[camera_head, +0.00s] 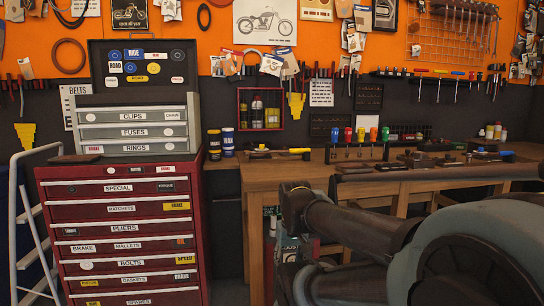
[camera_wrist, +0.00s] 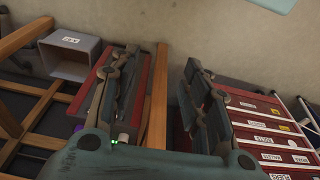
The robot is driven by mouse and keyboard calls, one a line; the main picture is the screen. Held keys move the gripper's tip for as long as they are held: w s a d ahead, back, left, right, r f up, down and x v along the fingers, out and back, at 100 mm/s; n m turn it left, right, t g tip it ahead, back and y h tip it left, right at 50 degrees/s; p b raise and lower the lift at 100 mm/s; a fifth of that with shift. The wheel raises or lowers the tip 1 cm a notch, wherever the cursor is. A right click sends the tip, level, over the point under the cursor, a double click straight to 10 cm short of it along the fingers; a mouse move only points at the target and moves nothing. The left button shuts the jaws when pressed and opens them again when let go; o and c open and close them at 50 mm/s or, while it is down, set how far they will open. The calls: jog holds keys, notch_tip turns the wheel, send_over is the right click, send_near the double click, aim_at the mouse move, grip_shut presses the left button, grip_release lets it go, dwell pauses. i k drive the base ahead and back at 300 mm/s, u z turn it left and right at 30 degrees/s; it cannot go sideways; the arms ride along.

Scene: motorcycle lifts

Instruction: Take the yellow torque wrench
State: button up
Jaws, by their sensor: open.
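A tool with a yellow end (camera_head: 300,151) lies on the wooden workbench in the head view, left of several colour-topped screwdrivers. It may be the yellow torque wrench, but it is too small to be sure. My gripper (camera_wrist: 158,65) is open in the wrist view, its two dark fingers spread wide with nothing between them. The wrist view shows no yellow wrench. My gripper is not clearly visible in the head view, where my arm fills the lower right and hides part of the bench.
A red drawer cabinet (camera_head: 132,213) stands left of the workbench (camera_head: 285,172); it also shows in the wrist view (camera_wrist: 265,128). A grey toolbox (camera_head: 135,125) sits on it. A grey bin (camera_wrist: 70,58) is at the wrist view's upper left. Blue-and-yellow cans (camera_head: 228,141) stand on the bench's left end.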

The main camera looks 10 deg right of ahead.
aim_at(257, 151)
jog(key=u, duration=1.3)
jog(key=k, duration=1.3)
jog(key=z, duration=1.8)
jog(key=i, duration=1)
jog(key=u, duration=0.05)
